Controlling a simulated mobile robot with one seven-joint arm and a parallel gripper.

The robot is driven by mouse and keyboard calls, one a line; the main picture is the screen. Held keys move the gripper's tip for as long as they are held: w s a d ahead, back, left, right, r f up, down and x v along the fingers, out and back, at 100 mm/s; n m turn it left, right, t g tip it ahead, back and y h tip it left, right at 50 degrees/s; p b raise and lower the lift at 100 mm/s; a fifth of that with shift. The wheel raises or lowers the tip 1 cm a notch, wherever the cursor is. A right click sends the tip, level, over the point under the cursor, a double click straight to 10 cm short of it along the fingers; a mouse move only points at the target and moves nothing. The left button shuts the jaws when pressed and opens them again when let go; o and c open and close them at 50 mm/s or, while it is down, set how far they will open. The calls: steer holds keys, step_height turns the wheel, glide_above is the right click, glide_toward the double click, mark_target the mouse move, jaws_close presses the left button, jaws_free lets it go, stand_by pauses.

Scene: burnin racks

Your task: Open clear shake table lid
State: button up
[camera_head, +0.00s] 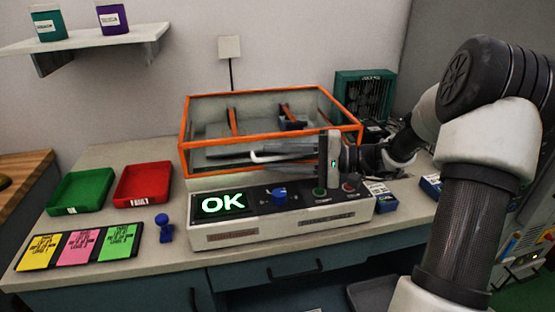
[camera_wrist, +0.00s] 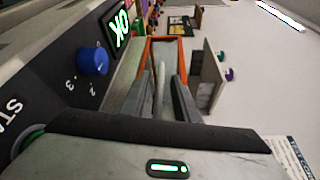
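The clear shake table lid (camera_head: 345,116) is a see-through box with orange edges. It sits down on the shake table (camera_head: 284,220), whose screen reads OK. A pale bar handle (camera_head: 270,157) shows at the lid's front. My gripper (camera_head: 262,154) reaches in from the right, in front of the lid. In the wrist view, the handle (camera_wrist: 160,88) lies between the two fingers of my gripper (camera_wrist: 164,85), with gaps visible beside it. The fingers are open. Orange edges of the lid (camera_wrist: 181,55) show beyond them. My gripper hides part of the lid's front.
A blue knob (camera_head: 279,195) and several buttons sit on the front panel just below my gripper. Green (camera_head: 72,209) and red (camera_head: 133,200) trays, coloured cards (camera_head: 77,250) and a small blue object (camera_head: 164,228) lie to the left. A shelf (camera_head: 88,41) hangs at upper left.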

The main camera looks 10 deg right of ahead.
jaws_close()
